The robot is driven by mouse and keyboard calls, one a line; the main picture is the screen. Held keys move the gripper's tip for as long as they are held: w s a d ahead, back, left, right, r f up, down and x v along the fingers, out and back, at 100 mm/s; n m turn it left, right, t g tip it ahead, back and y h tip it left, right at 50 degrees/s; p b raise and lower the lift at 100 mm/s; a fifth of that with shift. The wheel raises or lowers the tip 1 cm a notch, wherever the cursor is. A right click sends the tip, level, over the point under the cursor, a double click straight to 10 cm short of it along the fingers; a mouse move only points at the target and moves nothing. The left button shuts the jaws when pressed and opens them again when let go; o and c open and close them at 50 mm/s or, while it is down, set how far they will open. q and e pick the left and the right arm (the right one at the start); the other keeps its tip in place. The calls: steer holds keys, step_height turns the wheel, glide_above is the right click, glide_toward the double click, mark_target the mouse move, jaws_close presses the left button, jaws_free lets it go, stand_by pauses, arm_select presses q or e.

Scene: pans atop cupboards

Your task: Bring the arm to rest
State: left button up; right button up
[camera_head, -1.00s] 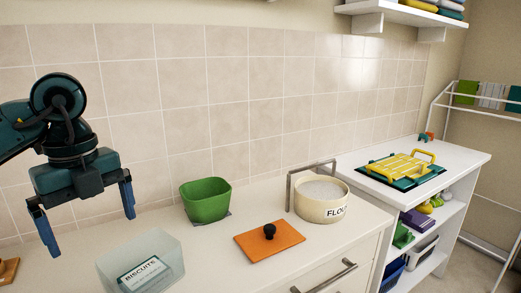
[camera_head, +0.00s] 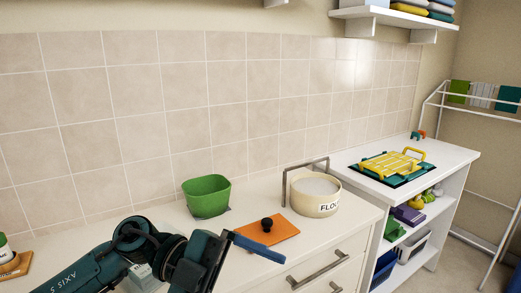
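My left arm reaches in low from the left. Its gripper (camera_head: 258,248) is low in the picture, over the counter's front, in front of the orange lid (camera_head: 280,230). One blue finger shows at the far end of the palm, spread outward; the other is hidden or below the picture edge. Nothing shows held in it. My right gripper does not show.
On the white counter (camera_head: 165,217) stand a green bowl (camera_head: 207,197) and a flour pot (camera_head: 315,196) by a grey metal frame. A lower white shelf unit (camera_head: 455,160) at right bears a yellow rack (camera_head: 395,163). My arm covers the biscuit box's area.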

arm_select(q)
steer(key=w+a+f+n+t+y+p, duration=0.1)
steer(key=w+a+f+n+t, duration=0.2)
steer(key=n+t, duration=0.8)
steer(key=w+a+f+n+t+p, duration=0.1)
steer(key=w+f+n+t, duration=0.3)
steer(key=n+t, duration=0.75)
steer(key=s+a+f+n+g+y, duration=0.3)
steer(key=s+a+f+y, duration=0.1)
steer(key=f, duration=0.7)
steer(key=s+a+f+n+g+y+p, duration=0.1)
steer(key=s+a+f+n+g+y, duration=0.2)
steer(key=s+f, duration=0.6)
step_height(320, 180, down, 2)
steer(key=a+y, duration=0.2)
steer(key=y, duration=0.1)
steer(key=shift+n+y+p, duration=0.3)
steer(key=shift+n, duration=0.05)
